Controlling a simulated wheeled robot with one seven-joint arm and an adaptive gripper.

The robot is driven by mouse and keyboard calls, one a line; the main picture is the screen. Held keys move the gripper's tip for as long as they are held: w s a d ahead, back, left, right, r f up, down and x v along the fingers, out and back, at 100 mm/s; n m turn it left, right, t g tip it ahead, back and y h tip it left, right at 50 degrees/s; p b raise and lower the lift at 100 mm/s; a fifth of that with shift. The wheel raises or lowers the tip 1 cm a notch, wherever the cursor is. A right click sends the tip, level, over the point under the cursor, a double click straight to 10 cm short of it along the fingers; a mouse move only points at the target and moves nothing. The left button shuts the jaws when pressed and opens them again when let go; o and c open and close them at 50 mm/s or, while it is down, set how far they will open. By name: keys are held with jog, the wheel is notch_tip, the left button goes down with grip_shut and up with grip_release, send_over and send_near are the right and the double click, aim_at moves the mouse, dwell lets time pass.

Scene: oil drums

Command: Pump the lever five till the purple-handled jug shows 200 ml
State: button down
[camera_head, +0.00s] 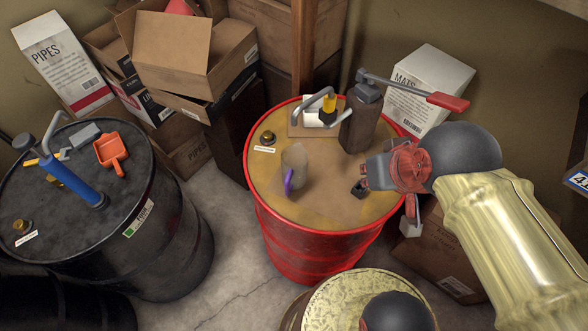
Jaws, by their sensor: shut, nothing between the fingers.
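The jug (294,158) stands on the tan top of the red drum (311,240), left of centre, with its purple handle (289,181) toward the front. It is small and greyish; its level and marks cannot be read. The dark hand pump (361,118) stands at the back right of the drum top. Its lever (407,88) reaches out to the right and ends in a red grip (449,102). A grey curved spout (314,106) shows left of the pump. My gripper (362,187) is shut and empty over the drum's right side, right of the jug, below and apart from the lever.
A black drum (158,235) with a blue pump (72,183) and an orange scoop (111,150) stands at left. Open cardboard boxes (172,45) are behind. A white MATS box (440,75) stands behind the lever. Bare floor (228,235) lies between the drums.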

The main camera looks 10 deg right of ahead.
notch_tip(320, 180, down, 20)
jog(key=b, duration=1.5)
jog(key=shift+f+b, duration=0.15)
jog(key=shift+b, duration=0.2)
dwell(0.6)
dwell(0.4)
notch_tip(320, 180, up, 21)
jog(key=p, duration=1.4)
jog(key=shift+f, duration=0.2)
notch_tip(320, 180, down, 21)
jog(key=b, duration=1.6)
jog(key=shift+r, duration=0.15)
